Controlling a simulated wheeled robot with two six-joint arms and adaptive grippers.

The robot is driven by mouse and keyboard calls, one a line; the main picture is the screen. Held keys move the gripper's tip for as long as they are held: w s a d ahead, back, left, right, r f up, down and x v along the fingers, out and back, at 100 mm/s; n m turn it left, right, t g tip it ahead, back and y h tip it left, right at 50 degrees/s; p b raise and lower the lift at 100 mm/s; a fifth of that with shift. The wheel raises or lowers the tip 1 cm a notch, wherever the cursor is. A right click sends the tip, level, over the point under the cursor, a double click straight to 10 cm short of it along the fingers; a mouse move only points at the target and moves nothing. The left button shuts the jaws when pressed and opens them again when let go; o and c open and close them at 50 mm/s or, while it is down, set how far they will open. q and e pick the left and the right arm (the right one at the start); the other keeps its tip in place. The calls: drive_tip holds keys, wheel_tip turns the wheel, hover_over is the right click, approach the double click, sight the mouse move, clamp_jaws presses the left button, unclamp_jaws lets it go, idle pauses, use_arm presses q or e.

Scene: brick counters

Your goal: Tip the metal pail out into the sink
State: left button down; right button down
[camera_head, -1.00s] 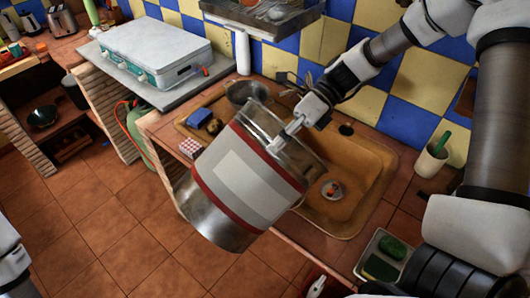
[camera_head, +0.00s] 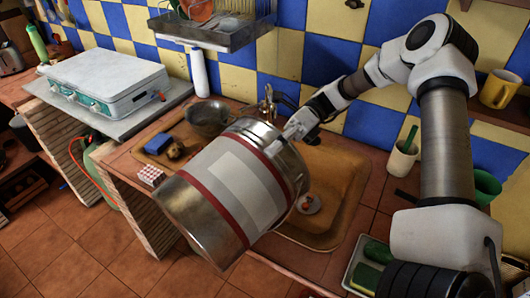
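The metal pail (camera_head: 222,192), silver with a pale label and red bands, hangs strongly tilted in front of the sink. Its closed bottom points lower left and its mouth end faces upper right, over the sink's left part. The sink (camera_head: 345,170) is a tan basin set in the counter; the pail hides much of its left side. My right gripper (camera_head: 287,133) is at the pail's rim and appears shut on it, though its fingertips are small and partly hidden. A small round item with orange bits (camera_head: 309,204) shows in the sink. My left gripper is out of view.
A cup (camera_head: 402,160) and a tray (camera_head: 352,272) are at right. A dish rack (camera_head: 230,35) hangs above; a faucet (camera_head: 268,105) stands behind.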

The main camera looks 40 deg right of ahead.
drive_tip(key=shift+y, duration=0.8)
drive_tip(key=d+f+b, duration=0.1)
drive_tip(key=d, duration=0.1)
drive_tip(key=d+f+b, duration=0.2)
drive_tip(key=shift+w+f, duration=0.2)
drive_tip(key=shift+w, duration=0.2)
drive_tip(key=shift+d+f, duration=0.1)
drive_tip(key=shift+d, duration=0.2)
drive_tip(key=shift+y+b, duration=0.4)
drive_tip(key=shift+b, duration=0.1)
drive_tip(key=shift+w, duration=0.1)
idle(0.3)
